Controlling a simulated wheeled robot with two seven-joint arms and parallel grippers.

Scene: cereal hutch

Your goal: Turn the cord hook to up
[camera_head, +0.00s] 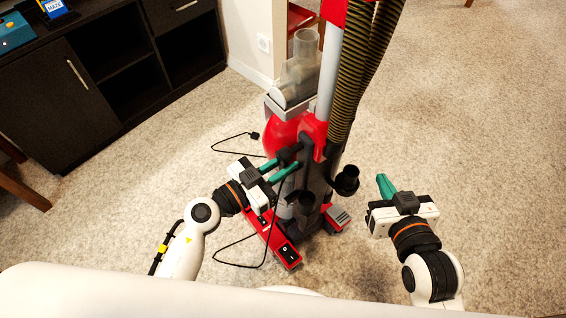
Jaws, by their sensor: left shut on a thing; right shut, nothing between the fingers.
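The red and grey upright vacuum cleaner (310,130) stands on the carpet in the middle of the view. The cord hook (289,154) is a small black part on the vacuum's body. My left gripper (283,166) has its green fingers at the hook and is shut on it. The fingers and cord partly hide the hook, so its exact angle is hard to tell. My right gripper (383,182) is shut and empty, to the right of the vacuum and apart from it.
A black power cord (266,245) hangs in a loop down to the carpet, and its plug (254,135) lies behind. A ribbed hose (365,60) rises along the vacuum. A dark cabinet (55,115) stands at the left. The carpet at the right is clear.

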